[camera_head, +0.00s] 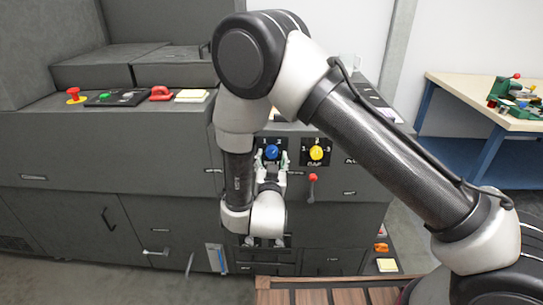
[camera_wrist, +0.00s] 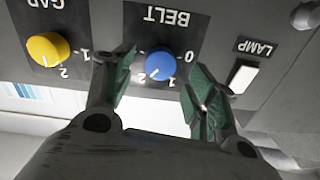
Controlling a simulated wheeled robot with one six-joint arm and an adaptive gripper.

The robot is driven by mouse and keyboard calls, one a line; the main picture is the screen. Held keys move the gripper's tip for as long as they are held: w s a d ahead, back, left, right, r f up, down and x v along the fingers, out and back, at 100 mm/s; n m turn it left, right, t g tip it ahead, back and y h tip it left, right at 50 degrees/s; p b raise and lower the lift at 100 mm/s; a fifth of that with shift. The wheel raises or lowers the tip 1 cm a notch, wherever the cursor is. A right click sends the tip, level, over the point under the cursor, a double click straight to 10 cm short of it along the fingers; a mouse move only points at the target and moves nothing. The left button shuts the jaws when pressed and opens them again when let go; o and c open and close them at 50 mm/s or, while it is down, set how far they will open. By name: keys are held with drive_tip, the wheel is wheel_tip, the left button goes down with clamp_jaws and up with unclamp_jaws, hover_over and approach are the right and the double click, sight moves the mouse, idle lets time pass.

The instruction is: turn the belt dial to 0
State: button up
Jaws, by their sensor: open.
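The belt dial is a blue knob (camera_wrist: 160,65) on a black plate marked BELT, which appears upside down in the wrist view. It also shows in the head view (camera_head: 272,152). A white mark sits on the lower left of the knob's face in the wrist view. The 0 label is on the right of the knob there, with 1 below it; the exact reading is hard to tell. My gripper (camera_wrist: 161,72) is open, its green-padded fingers on either side of the knob. Gaps show between pads and knob, so it is not gripped.
A yellow GAP knob (camera_wrist: 47,49) is beside the belt plate. A white LAMP switch (camera_wrist: 243,76) is on the other side, close to one finger. A red lever (camera_head: 312,187) is below the GAP dial. A workbench (camera_head: 470,92) stands at the right.

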sight(272, 154)
drive_tip(key=shift+w, duration=1.7)
drive_tip(key=c, duration=1.1)
drive_tip(key=shift+o, duration=0.2)
